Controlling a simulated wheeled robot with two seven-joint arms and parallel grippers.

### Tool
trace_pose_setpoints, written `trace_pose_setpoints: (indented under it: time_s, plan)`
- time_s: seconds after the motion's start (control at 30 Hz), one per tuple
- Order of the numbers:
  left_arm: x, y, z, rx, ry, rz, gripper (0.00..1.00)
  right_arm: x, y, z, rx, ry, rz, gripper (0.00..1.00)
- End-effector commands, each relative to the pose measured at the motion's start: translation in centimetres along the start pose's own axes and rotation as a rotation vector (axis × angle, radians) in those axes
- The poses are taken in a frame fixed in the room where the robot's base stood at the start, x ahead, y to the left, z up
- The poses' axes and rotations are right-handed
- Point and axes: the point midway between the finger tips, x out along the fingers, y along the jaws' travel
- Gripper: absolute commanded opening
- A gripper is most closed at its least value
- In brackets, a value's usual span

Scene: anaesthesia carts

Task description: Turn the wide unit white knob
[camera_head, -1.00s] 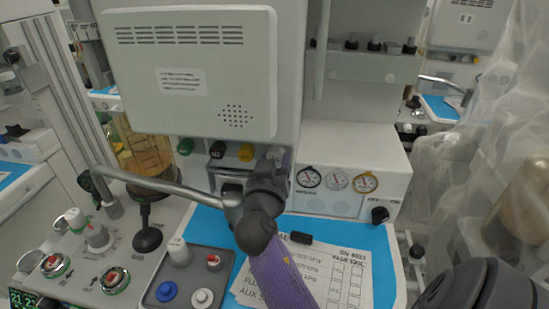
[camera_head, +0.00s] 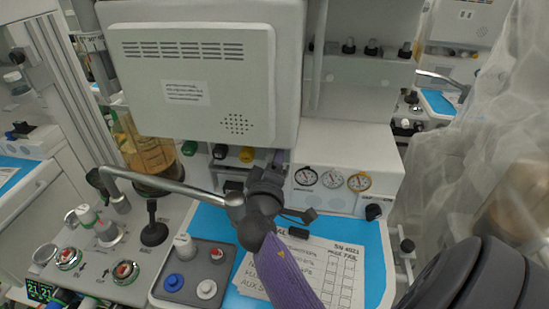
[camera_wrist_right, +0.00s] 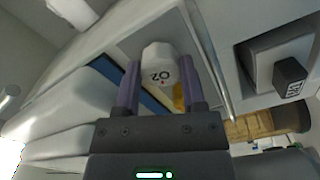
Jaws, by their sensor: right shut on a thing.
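The white knob (camera_wrist_right: 160,65), marked O2, sits between the two purple fingers of my right gripper (camera_wrist_right: 160,80) in the right wrist view. The fingers are shut on its sides. In the head view my right gripper (camera_head: 279,158) reaches in under the big grey screen, left of the round gauges. The knob is hidden there behind the gripper and wrist. My left gripper is not in view.
The grey screen (camera_head: 190,85) hangs close above the gripper. A bent metal tube (camera_head: 170,185) runs just left of my wrist. A grey tray (camera_head: 228,258) with several knobs and a blue sheet (camera_head: 375,235) with papers lie below. Clear plastic sheeting (camera_head: 460,150) hangs at right.

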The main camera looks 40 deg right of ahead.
Motion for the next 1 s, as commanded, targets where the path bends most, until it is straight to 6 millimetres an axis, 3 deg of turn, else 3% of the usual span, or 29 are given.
trace_pose_setpoints:
  time_s: [1.0]
  plan:
    - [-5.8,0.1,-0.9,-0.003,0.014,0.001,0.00,0.0,0.4,-0.3,-0.964,0.003,0.002,0.00]
